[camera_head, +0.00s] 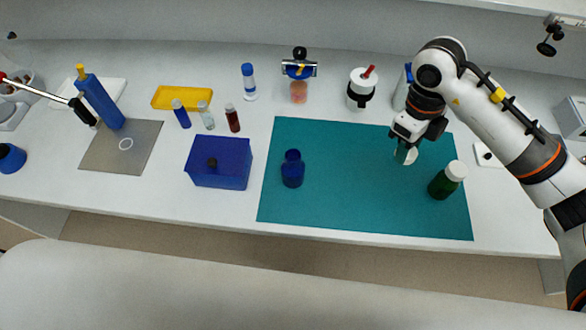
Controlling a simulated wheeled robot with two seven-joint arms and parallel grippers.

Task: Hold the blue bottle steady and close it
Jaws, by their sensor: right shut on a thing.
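The blue bottle (292,170) stands upright on the teal mat (340,205), left of its middle. Its top shows no cap. My right gripper (406,151) is at the back right of the mat, well to the right of the blue bottle. It is shut on a small white round piece (411,157) that looks like a cap; the fingers partly hide it. A green bottle (441,186) with a white cap (456,170) stands at the mat's right side. My left gripper is not in view.
A blue bin (219,162) stands left of the mat. Several small vials, a yellow tray (182,97) and a white-topped jar (361,88) stand behind. A grey plate (115,158) lies at the left. The mat between the blue and green bottles is clear.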

